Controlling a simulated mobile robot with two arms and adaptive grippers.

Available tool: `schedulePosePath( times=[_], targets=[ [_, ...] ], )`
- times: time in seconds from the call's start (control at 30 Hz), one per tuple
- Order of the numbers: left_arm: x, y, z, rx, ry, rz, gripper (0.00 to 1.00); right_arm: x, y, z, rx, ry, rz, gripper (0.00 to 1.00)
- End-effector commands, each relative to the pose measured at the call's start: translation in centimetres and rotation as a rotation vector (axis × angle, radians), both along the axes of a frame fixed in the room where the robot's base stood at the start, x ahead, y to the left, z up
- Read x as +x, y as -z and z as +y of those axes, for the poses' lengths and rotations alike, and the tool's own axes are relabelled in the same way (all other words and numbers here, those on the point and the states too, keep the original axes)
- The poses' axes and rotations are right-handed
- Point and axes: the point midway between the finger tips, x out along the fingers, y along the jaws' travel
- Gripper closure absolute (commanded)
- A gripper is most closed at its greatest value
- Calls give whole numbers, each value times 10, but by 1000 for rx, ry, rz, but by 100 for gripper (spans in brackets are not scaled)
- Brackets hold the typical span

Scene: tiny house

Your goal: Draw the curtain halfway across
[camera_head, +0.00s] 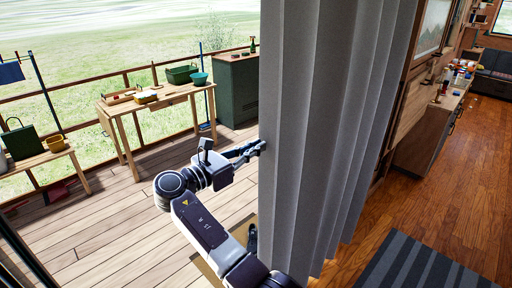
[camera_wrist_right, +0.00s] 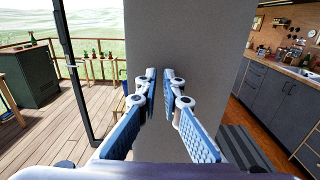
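The grey pleated curtain (camera_head: 322,130) hangs from top to bottom near the middle of the head view. Its left edge borders the deck opening, and its right edge stands before the room. My right gripper (camera_head: 256,149) reaches its left edge from the deck side. In the right wrist view the blue-padded fingers of the right gripper (camera_wrist_right: 161,80) are drawn close together on the curtain (camera_wrist_right: 195,45), with a narrow strip of grey cloth between the tips. The exact contact is partly hidden. My left gripper is not in view.
On the deck stand a wooden table (camera_head: 128,107) with tools and tubs, a dark green cabinet (camera_head: 236,92) and a low bench (camera_head: 40,158). Inside, a counter (camera_head: 428,135) lines the wall, and a striped rug (camera_head: 415,268) lies on the wooden floor.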

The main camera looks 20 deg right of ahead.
Motion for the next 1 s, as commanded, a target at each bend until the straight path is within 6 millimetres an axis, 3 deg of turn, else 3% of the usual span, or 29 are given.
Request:
schedulePosePath(
  times=[0.13, 0.47, 1.0],
  targets=[
    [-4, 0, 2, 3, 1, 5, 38, 0, 0, -1, 0, 0, 0, 77],
    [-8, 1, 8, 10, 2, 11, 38, 0, -5, -1, 1, 0, -3, 77],
    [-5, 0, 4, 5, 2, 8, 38, 0, -92, 0, 1, 1, -2, 77]
  ],
)
